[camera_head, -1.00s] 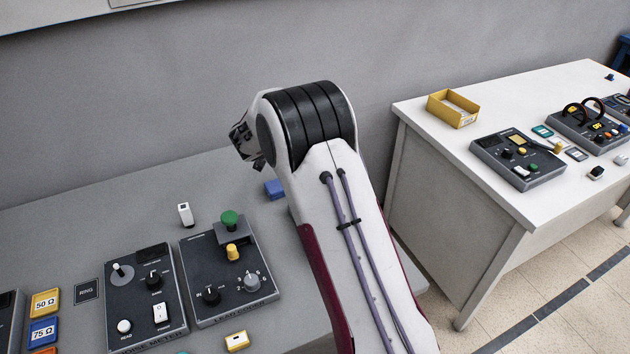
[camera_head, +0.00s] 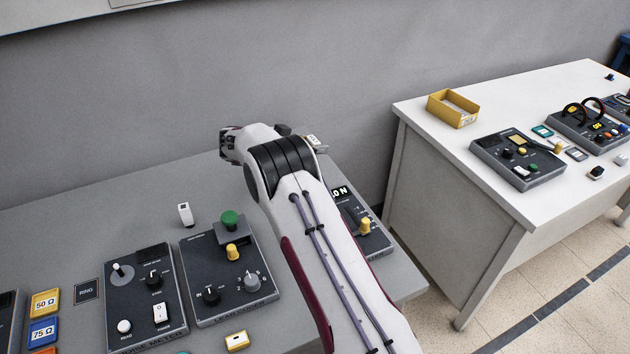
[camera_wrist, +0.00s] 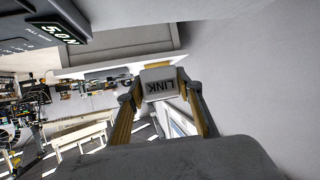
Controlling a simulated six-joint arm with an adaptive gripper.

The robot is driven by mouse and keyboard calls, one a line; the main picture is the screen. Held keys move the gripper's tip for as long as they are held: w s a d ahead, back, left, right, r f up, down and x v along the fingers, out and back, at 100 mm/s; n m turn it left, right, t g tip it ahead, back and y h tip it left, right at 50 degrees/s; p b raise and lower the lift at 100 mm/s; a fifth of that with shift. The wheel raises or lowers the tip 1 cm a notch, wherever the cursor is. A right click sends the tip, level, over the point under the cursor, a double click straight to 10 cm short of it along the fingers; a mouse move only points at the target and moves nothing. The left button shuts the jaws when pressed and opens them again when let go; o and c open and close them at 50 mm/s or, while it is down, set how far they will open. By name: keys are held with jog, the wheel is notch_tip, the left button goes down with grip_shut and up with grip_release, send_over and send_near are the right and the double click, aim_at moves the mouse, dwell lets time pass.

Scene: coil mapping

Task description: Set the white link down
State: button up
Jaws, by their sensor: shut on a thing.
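The white link (camera_wrist: 163,82) is a small pale block with the word LINK on it, upside down in the wrist view. My gripper (camera_wrist: 160,94) is shut on it, one finger at each side. The link is held up in the air, with no surface touching it that I can see. In the head view, a small pale piece (camera_head: 314,141) shows just past my wrist, high near the back wall; I cannot tell whether it is the link or part of my gripper. My arm hides most of the gripper there.
A panel with a lit display and yellow knob (camera_head: 365,225) stands at the grey table's (camera_head: 110,215) right end, partly behind my arm. The table's back left is clear.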

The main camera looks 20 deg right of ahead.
jog(key=shift+s+f+m, duration=0.15)
jog(key=shift+s+m, duration=0.15)
jog(key=shift+s, duration=0.2)
jog(key=shift+d+f, duration=0.1)
jog(key=shift+f, duration=3.05)
jog(key=shift+f, duration=0.1)
jog(key=shift+f, duration=1.75)
jog(key=shift+f, duration=0.15)
jog(key=o, duration=1.1)
